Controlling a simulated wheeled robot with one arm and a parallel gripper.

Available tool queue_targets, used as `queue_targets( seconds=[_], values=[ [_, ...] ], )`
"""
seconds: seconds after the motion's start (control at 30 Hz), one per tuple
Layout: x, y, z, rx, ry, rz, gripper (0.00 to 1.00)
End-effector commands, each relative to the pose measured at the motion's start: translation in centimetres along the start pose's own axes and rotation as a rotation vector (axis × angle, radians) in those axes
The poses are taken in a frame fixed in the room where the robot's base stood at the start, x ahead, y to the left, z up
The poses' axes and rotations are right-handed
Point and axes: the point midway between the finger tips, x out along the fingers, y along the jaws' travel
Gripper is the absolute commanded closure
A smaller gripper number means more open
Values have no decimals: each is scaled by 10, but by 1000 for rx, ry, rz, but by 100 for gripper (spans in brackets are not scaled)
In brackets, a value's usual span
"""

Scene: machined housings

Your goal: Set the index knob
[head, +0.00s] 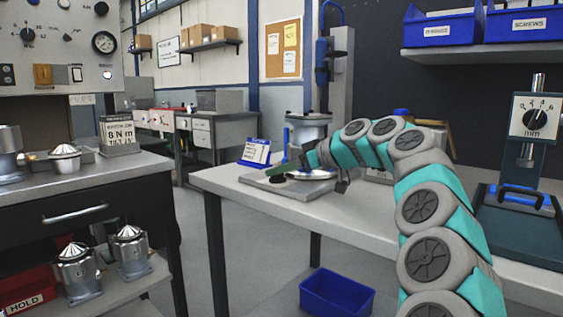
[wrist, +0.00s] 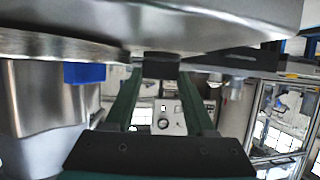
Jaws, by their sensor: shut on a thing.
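My gripper (head: 283,170) reaches in from the right over the middle bench, beside a round metal plate (head: 314,175) on a grey base. In the wrist view its two green fingers (wrist: 160,72) are shut on a small dark part (wrist: 161,59) close under a large metal rim (wrist: 200,20). I cannot tell for sure whether this part is the index knob. A black knob-like piece (head: 277,179) shows on the base by the fingers in the head view. A metal housing (head: 308,130) stands just behind.
A blue-and-white card (head: 257,152) stands left of the fixture. The left bench (head: 90,184) holds metal housings and a sign. A press with an mm dial (head: 535,118) stands right. A blue bin (head: 337,293) is below. The bench front (head: 350,220) is clear.

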Motion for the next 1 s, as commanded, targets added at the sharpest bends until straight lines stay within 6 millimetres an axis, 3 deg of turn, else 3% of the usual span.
queue_targets(
  seconds=[0.9,0.93,1.0],
  values=[
    [-1,2,1,-49,-1,-105,100],
    [-1,2,1,-48,-1,-105,42],
    [-1,2,1,-48,-1,-106,34]
  ],
)
